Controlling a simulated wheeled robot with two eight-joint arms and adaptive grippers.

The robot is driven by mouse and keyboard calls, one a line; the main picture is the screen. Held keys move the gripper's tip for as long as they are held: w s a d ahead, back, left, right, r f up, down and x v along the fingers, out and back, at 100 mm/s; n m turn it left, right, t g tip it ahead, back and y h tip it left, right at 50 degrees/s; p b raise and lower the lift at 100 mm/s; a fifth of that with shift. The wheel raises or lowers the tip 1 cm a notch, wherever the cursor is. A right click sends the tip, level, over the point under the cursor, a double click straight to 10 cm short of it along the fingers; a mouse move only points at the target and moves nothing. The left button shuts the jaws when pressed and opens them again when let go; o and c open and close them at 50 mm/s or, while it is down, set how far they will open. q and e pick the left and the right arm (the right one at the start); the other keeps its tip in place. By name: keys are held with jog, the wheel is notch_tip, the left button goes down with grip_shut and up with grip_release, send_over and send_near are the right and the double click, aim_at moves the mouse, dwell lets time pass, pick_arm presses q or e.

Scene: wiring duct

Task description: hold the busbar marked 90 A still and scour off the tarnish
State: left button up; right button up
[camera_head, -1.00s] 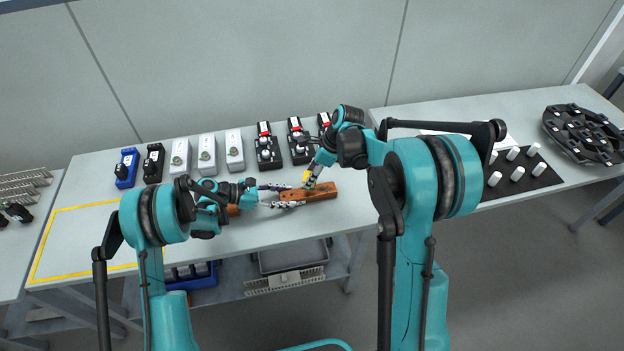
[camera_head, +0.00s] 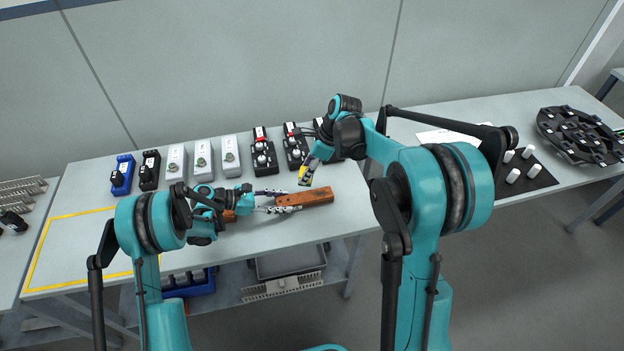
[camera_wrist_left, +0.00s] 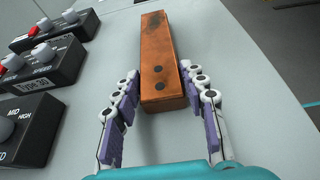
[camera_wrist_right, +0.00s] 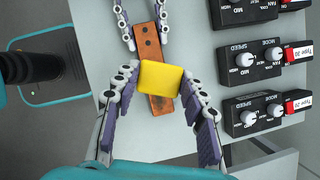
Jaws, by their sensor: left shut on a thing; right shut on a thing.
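A copper-brown busbar (camera_head: 310,197) lies on the table. Its marking cannot be read. In the left wrist view the busbar (camera_wrist_left: 160,55) has two dark holes at the near end and dark blotches at the far end. My left gripper (camera_head: 277,201) is shut on its near end, with one finger on each side (camera_wrist_left: 162,78). My right gripper (camera_head: 304,172) is shut on a yellow pad (camera_wrist_right: 160,77). In the head view the pad (camera_head: 303,173) appears above or behind the busbar, apart from it. In the right wrist view it covers the bar's middle.
Another brown piece (camera_head: 230,215) is partly hidden by my left arm. Black control boxes (camera_head: 264,154) and grey boxes (camera_head: 203,159) line the back of the table. A yellow-taped area (camera_head: 75,250) is at the left. The table front right of the busbar is clear.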

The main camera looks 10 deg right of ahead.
jog(key=shift+d, duration=0.4)
jog(key=shift+f, duration=3.35)
jog(key=shift+d+f, duration=0.4)
jog(key=shift+d, duration=0.05)
jog(key=shift+c, duration=0.3)
jog(key=shift+d+f, duration=0.2)
jog(key=shift+d, duration=3)
jog(key=shift+a, duration=3.55)
jog(key=shift+a+r, duration=0.1)
jog(key=shift+a, duration=0.05)
jog(key=shift+r, duration=3.9)
